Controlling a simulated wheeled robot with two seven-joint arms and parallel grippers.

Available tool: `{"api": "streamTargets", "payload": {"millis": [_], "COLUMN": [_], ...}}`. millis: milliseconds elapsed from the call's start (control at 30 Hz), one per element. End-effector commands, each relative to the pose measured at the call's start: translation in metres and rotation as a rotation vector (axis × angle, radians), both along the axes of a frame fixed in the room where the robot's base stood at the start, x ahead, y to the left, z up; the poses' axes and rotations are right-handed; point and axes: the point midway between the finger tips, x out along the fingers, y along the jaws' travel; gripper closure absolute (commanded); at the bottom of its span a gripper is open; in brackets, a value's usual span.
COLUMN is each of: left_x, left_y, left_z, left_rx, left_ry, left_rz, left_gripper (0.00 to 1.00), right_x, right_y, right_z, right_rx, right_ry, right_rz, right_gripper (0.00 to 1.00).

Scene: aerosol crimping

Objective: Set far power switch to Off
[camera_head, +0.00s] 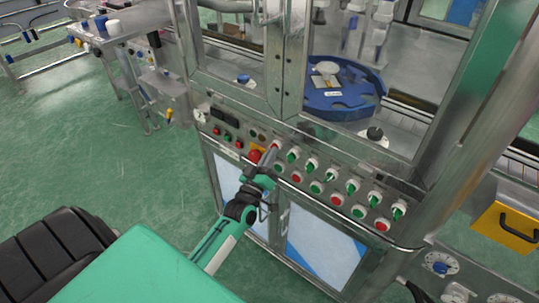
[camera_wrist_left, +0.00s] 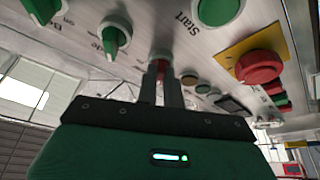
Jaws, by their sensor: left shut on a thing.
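The machine's sloped front panel (camera_head: 228,121) carries a row of rotary switches. My left gripper (camera_head: 270,157) reaches up to this panel from below and is shut on the red-handled rotary switch (camera_head: 276,146), at the left end of the row. In the left wrist view, the fingers (camera_wrist_left: 162,80) close around the red handle (camera_wrist_left: 162,66), with the white switch base (camera_wrist_left: 160,55) behind it. The fingers cover much of the handle, so its exact angle is hard to tell. My right gripper is out of view.
A red emergency button (camera_head: 254,156) on a yellow plate sits close beside the gripper; it also shows in the left wrist view (camera_wrist_left: 260,67). Several green-handled switches (camera_head: 311,165) run to the right. Metal frame posts stand above the panel.

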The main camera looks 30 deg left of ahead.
Motion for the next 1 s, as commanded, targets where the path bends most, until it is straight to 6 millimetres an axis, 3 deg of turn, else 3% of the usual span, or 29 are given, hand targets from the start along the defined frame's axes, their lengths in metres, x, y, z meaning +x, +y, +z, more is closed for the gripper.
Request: {"api": "streamTargets", "payload": {"millis": [200, 233, 333, 733, 1000], "left_x": [0.000, 0.000, 0.000, -0.006, -0.047], "left_y": [0.000, 0.000, 0.000, -0.001, -0.006], "left_z": [-0.001, -0.001, -0.001, -0.003, -0.019], "left_rx": [-0.003, -0.002, -0.002, 0.000, 0.000], "left_ry": [0.001, 0.001, 0.001, 0.001, 0.003], "left_rz": [-0.001, 0.000, 0.000, -0.001, -0.001], "left_gripper": [1.00, 0.88, 0.70, 0.70, 0.70], "right_x": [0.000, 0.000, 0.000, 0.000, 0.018], "right_y": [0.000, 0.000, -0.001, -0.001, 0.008], "right_z": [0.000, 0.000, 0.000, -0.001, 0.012], "right_rx": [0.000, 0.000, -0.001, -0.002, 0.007], "right_ry": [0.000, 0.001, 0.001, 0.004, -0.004], "right_rz": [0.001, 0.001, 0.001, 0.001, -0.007], "right_gripper": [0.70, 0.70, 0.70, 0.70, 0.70]}}
